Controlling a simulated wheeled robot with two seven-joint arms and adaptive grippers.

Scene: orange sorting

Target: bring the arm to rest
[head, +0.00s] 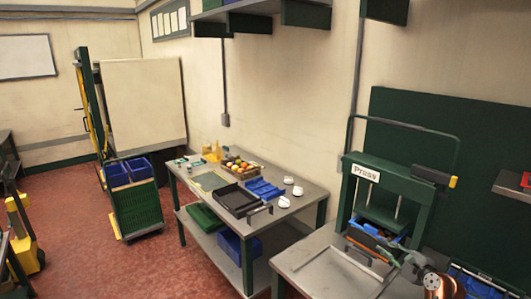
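My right arm (440,286) enters at the lower right, in front of the press. My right gripper (386,260) is small and dark, close to the near side of the press and above the grey worktable (310,264). Its fingers blend with the dark parts behind them, so their opening is unclear. I see nothing clearly held in it. My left arm and gripper are outside the head view.
The green press (390,187) stands by the wall, with blue and orange parts low inside it. Left of it, another table (302,212) bears a crate of fruit (240,167), a black tray (236,200), blue trays and white cups.

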